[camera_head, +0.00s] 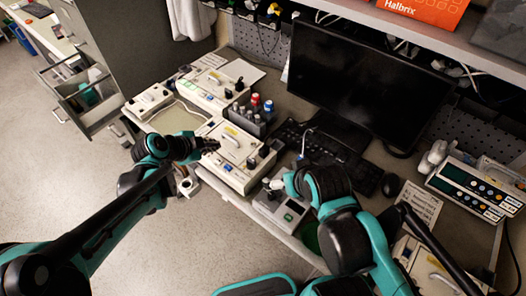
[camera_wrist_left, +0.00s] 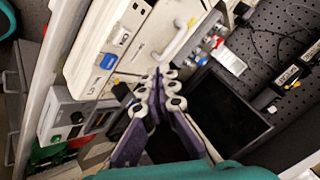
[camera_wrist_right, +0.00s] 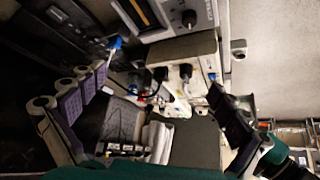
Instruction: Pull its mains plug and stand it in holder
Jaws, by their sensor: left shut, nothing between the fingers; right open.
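A cream pump (camera_head: 232,160) with a handle lies on the desk. My left gripper (camera_head: 205,147) is shut and empty over its left end; the left wrist view shows the closed fingertips (camera_wrist_left: 165,88) near the pump's edge (camera_wrist_left: 115,55). My right gripper (camera_wrist_right: 152,102) is open, mostly hidden behind its own arm in the head view. Between its spread fingers in the right wrist view are two dark plugs, a left one (camera_wrist_right: 160,76) and a right one (camera_wrist_right: 186,73), at a pale box face (camera_wrist_right: 203,48). I cannot tell whether the fingers touch either plug, or which object is the holder.
More pale pumps (camera_head: 214,82) stand farther back left. A dark rack (camera_head: 245,120) with bottles, a keyboard (camera_head: 325,150) and a monitor (camera_head: 352,82) stand behind. A small grey device (camera_head: 282,207) sits at the front edge. A two-row display unit (camera_head: 478,188) is on the right.

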